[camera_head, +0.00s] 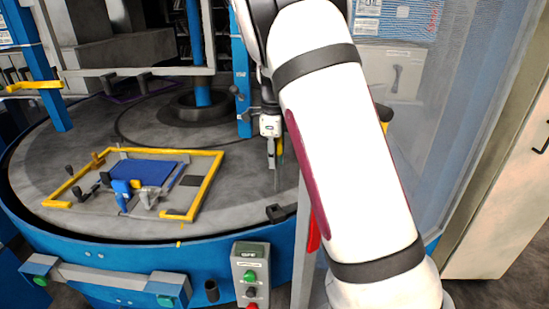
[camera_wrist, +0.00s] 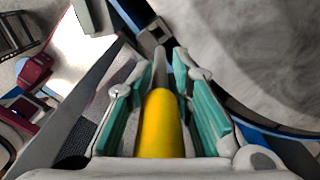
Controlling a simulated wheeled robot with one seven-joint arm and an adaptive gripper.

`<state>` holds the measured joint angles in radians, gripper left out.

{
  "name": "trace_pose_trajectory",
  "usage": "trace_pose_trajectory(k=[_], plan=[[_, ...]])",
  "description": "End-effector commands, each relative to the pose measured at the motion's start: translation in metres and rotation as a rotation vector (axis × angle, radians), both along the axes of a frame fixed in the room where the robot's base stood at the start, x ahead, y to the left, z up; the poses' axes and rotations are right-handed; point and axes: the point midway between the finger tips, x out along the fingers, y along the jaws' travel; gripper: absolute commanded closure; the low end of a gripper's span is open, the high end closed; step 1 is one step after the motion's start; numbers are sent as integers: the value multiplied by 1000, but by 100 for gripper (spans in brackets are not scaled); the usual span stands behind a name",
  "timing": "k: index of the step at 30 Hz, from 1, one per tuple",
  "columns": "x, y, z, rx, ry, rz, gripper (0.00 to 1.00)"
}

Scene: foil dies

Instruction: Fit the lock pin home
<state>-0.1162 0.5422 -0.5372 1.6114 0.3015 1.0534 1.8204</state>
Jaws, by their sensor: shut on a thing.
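The lock pin, with a yellow handle (camera_wrist: 162,125) and a grey shaft (camera_wrist: 161,68), is between the green-padded fingers of my gripper (camera_wrist: 160,85) in the wrist view. My gripper (camera_head: 272,155) is shut on it. In the head view the pin hangs about upright over the right front of the round table, its yellow handle (camera_head: 280,145) partly hidden by a finger. A small dark block (camera_head: 276,212) sits at the table's front edge, below the pin tip. It seems to be the grey block (camera_wrist: 153,36) beyond the tip in the wrist view. No contact is visible.
The round grey table (camera_head: 235,205) has a blue rim. A yellow-framed fixture (camera_head: 205,188) with a blue plate stands on its left. A blue post (camera_head: 242,90) is behind my gripper. A control box (camera_head: 250,272) with buttons stands in front, and a clear panel (camera_head: 450,130) at right.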

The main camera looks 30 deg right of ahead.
Motion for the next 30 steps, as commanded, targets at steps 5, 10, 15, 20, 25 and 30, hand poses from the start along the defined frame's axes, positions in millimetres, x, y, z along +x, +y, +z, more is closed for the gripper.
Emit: trace_pose_trajectory(k=[5, 10, 15, 20, 25, 30], plan=[[6, 5, -2, 19, 12, -5, 100], [5, 5, -14, 23, 16, -5, 100], [5, 5, -29, 22, 15, -5, 100], [5, 5, -44, 23, 16, -5, 100], [5, 5, -55, 23, 16, -5, 100], [5, 5, -59, 22, 14, -4, 100]])
